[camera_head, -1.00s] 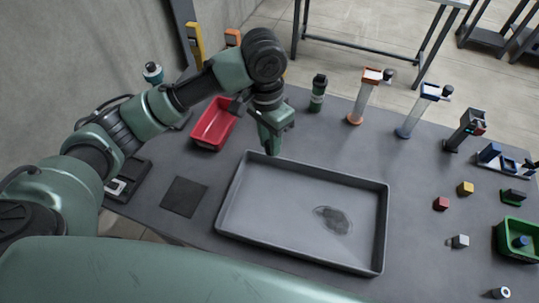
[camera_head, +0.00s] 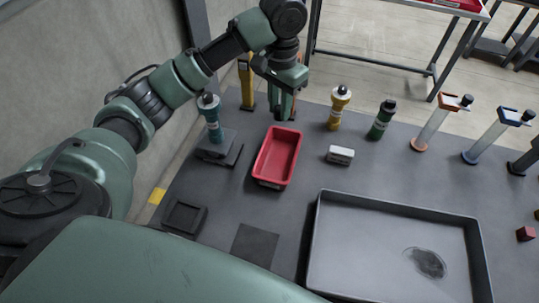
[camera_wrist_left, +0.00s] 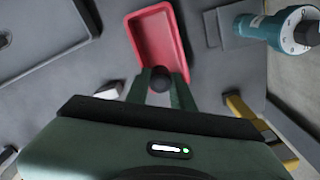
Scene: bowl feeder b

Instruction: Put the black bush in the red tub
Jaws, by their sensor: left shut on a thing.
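The red tub (camera_head: 277,157) stands on the dark table left of the large grey tray and looks empty. It also shows in the left wrist view (camera_wrist_left: 158,38), just beyond my fingertips. My left gripper (camera_head: 283,112) is above the tub's far end in the head view. In the left wrist view my left gripper (camera_wrist_left: 160,84) is shut on a round black thing, the black bush (camera_wrist_left: 161,78), held between its fingertips. The bush is hidden in the head view. My right gripper is not in view.
A teal bottle-like tool (camera_head: 212,118) stands on a pad left of the tub. A yellow bottle (camera_head: 339,107), a green bottle (camera_head: 381,120) and a white block (camera_head: 340,155) are to its right. The grey tray (camera_head: 318,235) with a dark patch is at front right.

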